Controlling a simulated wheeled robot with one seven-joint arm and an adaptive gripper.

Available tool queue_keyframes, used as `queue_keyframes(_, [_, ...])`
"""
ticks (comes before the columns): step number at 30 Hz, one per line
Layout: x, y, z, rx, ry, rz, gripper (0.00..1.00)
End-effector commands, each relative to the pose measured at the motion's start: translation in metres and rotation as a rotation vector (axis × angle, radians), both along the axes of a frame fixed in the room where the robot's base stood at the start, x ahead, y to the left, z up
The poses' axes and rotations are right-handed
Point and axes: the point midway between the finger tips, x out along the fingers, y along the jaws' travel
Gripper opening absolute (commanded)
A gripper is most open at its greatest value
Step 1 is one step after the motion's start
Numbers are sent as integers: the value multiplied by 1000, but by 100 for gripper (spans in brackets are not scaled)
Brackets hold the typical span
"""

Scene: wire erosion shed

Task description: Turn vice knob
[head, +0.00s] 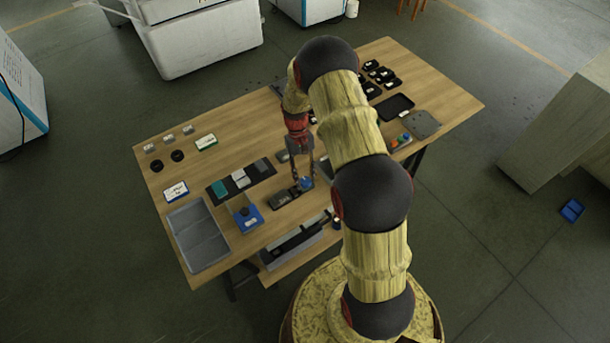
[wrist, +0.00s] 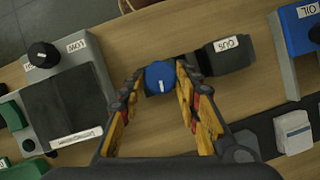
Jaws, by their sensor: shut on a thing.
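The blue vice knob (head: 305,184) sits at the end of a small dark vice (head: 282,198) on the wooden table. In the wrist view the round knob (wrist: 160,77) has a short white mark on its face. The dark vice body (wrist: 232,56) lies to its right and carries a small white label. My gripper (wrist: 160,84) is shut on the knob, with one yellow-and-dark finger on each side of it. In the head view my gripper (head: 303,178) points down at the knob. The fingertips hide the join between knob and vice.
A grey unit with a black panel and knob (wrist: 62,108) stands left of my fingers in the wrist view. A blue block (head: 246,218) and a grey tray (head: 199,238) stand left of the vice in the head view.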

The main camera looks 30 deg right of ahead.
Motion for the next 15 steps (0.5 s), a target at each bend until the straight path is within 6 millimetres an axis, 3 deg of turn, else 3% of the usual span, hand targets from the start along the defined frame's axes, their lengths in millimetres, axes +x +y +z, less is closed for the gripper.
queue_keyframes(15, [1,1,0,-1,-4,141,7])
